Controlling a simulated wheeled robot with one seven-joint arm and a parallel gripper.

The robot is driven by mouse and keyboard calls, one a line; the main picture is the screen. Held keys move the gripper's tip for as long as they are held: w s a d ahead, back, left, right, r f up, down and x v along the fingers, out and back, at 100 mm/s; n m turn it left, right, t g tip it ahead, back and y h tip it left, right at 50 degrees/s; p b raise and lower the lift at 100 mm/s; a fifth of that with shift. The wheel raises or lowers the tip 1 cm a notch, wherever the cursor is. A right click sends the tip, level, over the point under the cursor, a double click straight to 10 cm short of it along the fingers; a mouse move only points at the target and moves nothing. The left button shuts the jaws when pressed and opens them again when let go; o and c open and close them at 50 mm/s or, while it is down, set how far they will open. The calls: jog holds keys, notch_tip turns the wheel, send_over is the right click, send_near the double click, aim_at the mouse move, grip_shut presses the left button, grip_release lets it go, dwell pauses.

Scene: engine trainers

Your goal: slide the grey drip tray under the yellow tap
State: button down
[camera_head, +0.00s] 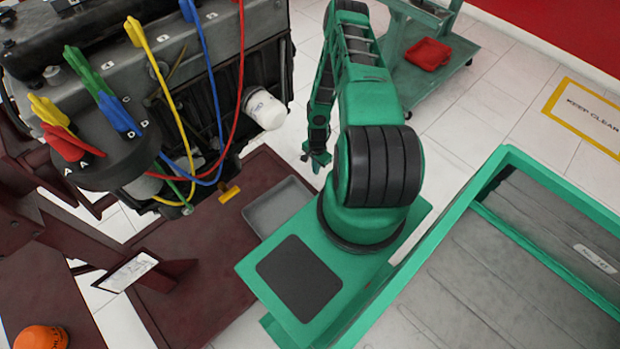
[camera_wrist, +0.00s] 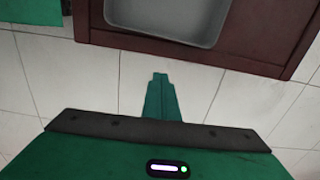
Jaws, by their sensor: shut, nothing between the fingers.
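The grey drip tray (camera_head: 282,207) lies on the dark red base, near its right edge, to the right of the yellow tap. It also shows at the top of the wrist view (camera_wrist: 165,18), cut off by the frame. The yellow tap (camera_head: 229,193) is under the engine, at the tray's left. My gripper (camera_head: 318,162) hangs above and to the right of the tray, apart from it. In the wrist view my shut, empty fingers (camera_wrist: 160,76) point at the base's edge over white floor tiles.
The dark red base (camera_head: 205,245) carries the engine (camera_head: 190,85), with coloured leads and a white filter (camera_head: 264,109) overhanging near the tray. My green base stands close by. A green bench (camera_head: 480,250) is at right; a green trolley (camera_head: 440,85) with a red tray (camera_head: 428,54) stands behind.

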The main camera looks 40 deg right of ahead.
jog(key=a+f, duration=0.1)
jog(key=f, duration=0.2)
jog(key=a+f, duration=0.1)
jog(key=f, duration=0.2)
jog(key=a+f, duration=0.1)
jog(key=f, duration=0.2)
jog(key=shift+f, duration=0.2)
jog(key=shift+a, duration=0.65)
